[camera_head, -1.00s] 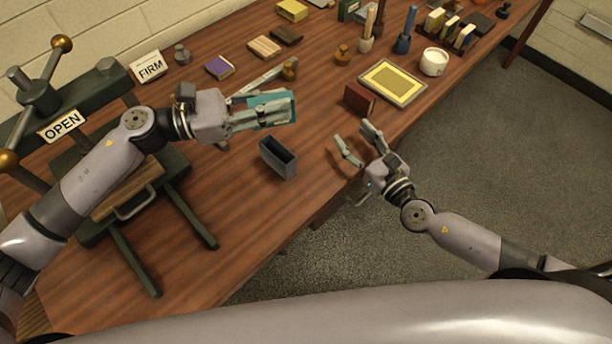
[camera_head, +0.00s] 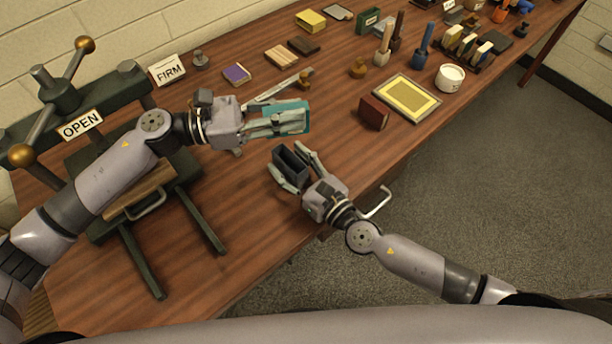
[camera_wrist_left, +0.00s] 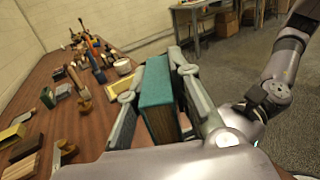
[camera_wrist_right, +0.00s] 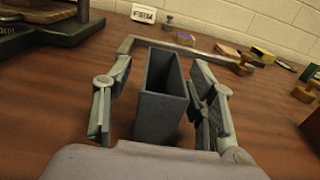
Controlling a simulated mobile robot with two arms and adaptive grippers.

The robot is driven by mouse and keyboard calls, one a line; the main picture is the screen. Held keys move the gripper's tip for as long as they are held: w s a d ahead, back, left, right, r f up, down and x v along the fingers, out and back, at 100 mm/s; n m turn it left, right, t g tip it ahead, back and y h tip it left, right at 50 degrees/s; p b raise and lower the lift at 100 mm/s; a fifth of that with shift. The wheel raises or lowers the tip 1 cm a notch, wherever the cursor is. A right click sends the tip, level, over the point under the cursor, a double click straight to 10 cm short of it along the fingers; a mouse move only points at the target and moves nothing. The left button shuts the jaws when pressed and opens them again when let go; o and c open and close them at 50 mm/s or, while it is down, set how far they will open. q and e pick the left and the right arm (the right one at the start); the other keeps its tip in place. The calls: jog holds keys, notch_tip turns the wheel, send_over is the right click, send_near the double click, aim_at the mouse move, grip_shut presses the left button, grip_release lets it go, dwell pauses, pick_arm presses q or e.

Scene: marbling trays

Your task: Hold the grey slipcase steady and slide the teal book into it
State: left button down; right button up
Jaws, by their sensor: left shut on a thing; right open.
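The teal book (camera_head: 299,107) is between the fingers of my left gripper (camera_head: 280,123), which is shut on it above the table. In the left wrist view the book (camera_wrist_left: 157,100) stands upright between both fingers. The grey slipcase (camera_head: 291,163) stands on the table below and in front of the book, its open end up. My right gripper (camera_head: 293,172) is open with a finger on each side of the slipcase. In the right wrist view the slipcase (camera_wrist_right: 162,100) sits between the fingers, with a visible gap on both sides.
A green press (camera_head: 70,105) with an OPEN sign (camera_head: 81,125) stands left. A metal square (camera_head: 277,88) lies behind the book. Bare wood lies left of the slipcase.

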aim_at(278, 151)
jog(key=shift+x, duration=1.8)
jog(key=shift+c, duration=0.2)
grip_shut()
dwell(0.4)
